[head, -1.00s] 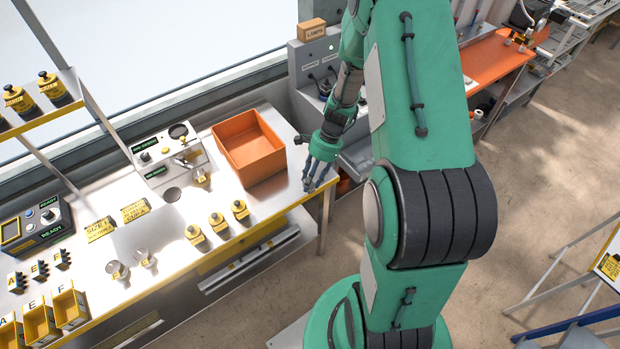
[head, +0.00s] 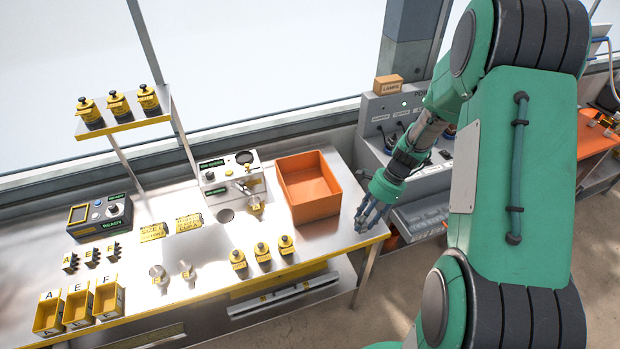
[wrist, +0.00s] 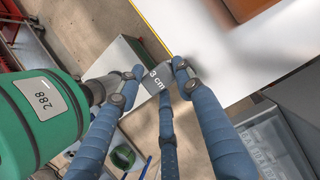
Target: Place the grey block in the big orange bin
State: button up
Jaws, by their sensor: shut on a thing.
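A grey block (wrist: 156,77) marked "3 cm" sits between the blue fingertips of my gripper (wrist: 160,80) in the wrist view. My gripper is shut on it. In the head view my gripper (head: 368,220) is over the right end of the metal bench, beside the orange bin and to its right. The block cannot be made out there. The big orange bin (head: 316,211) stands open at the top on the bench, and its visible inside looks empty. Part of the bin (wrist: 226,10) shows at the top right of the wrist view.
Several yellow-based pieces (head: 262,253) stand at the bench's front edge. A white control box (head: 232,172) is left of the bin. A grey lamp console (head: 405,106) stands behind my gripper. Small yellow bins (head: 108,300) are at the front left. Bare bench lies in front of the orange bin.

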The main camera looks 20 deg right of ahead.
notch_tip(320, 180, up, 6)
jog(key=shift+r, duration=0.25)
jog(key=shift+c, duration=0.2)
jog(key=shift+w+r, duration=0.15)
jog(key=shift+r, duration=0.1)
jog(key=w+a+p, duration=0.3)
jog(key=w+a, duration=0.1)
jog(key=w, duration=0.8)
jog(key=w+a+p, duration=0.3)
jog(key=w+a, duration=0.2)
jog(key=w, duration=0.7)
jog(key=shift+d+f, duration=0.15)
jog(key=shift+f, duration=2.45)
jog(key=shift+f, duration=3.1)
